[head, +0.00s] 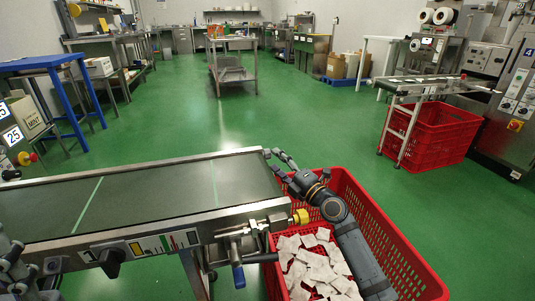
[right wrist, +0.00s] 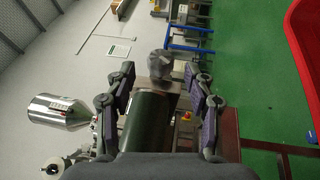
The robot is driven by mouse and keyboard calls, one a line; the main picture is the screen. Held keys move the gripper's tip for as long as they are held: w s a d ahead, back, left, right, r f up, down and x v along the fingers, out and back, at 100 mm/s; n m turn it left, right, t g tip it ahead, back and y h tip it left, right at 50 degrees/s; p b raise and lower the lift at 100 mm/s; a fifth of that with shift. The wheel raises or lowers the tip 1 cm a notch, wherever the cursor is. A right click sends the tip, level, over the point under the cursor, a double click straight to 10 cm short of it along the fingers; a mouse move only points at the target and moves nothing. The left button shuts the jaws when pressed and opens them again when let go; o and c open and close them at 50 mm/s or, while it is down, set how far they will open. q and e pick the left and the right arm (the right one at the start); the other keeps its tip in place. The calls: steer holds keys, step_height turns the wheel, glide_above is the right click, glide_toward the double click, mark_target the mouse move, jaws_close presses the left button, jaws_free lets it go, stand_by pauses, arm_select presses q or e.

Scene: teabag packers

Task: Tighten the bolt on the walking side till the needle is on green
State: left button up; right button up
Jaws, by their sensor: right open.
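The conveyor (head: 150,195) has a dark green belt in a steel frame, and its end stands over a red crate. On its near side, a tension bolt assembly (head: 258,228) sits at the right end, with a brass-coloured knob (head: 300,216) and a blue handle (head: 238,276). A label with coloured bars (head: 165,243) is on the near rail; I cannot make out a needle. My right gripper (head: 280,160) is open and empty at the conveyor's far right corner. In the right wrist view its spread fingers (right wrist: 160,95) frame the belt (right wrist: 150,112). Grey parts of my left arm (head: 18,275) show at the lower left; its fingers are unclear.
The red crate (head: 385,235) holds several white teabags (head: 315,262) beneath my right arm. Another red crate (head: 432,130) stands under a second conveyor at right. A blue table (head: 45,62) is at left. Green floor is open beyond the conveyor.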

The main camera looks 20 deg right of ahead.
mark_target(268, 154)
steer(key=x, duration=0.5)
steer(key=shift+w, duration=0.15)
jaws_close()
